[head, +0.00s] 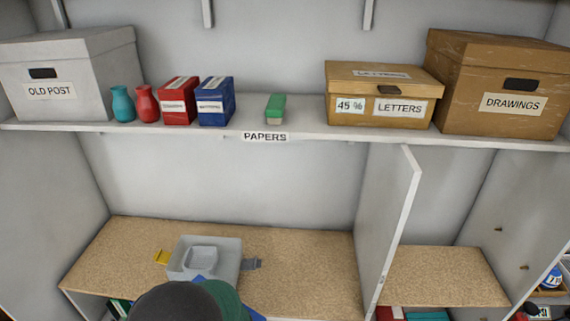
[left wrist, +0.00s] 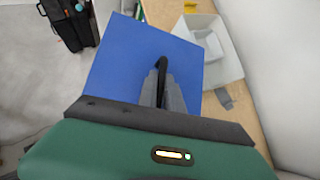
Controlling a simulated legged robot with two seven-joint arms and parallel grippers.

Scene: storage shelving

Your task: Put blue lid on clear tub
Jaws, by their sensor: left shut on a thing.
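The blue lid (left wrist: 120,65) is a flat square panel with a dark loop handle (left wrist: 161,66). My left gripper (left wrist: 162,85) is shut on that handle and holds the lid. In the head view, my left wrist hides most of the lid; a small blue corner (head: 201,279) shows. The clear tub (head: 230,248) is a pale grey, open box on the cork-coloured shelf, with a smaller pale recess or container inside. It also shows in the left wrist view (left wrist: 228,62), beside and partly behind the lid's right edge. A yellow clip (head: 161,256) and a grey clip (head: 252,264) stick out at its sides. My right gripper is out of view.
The cork-coloured shelf (head: 310,265) is clear right of the tub, up to an upright grey panel (head: 396,225). The upper shelf (head: 300,131) holds boxes, vases and a small green-topped container (head: 275,106). A dark bag (left wrist: 72,22) stands on the floor.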

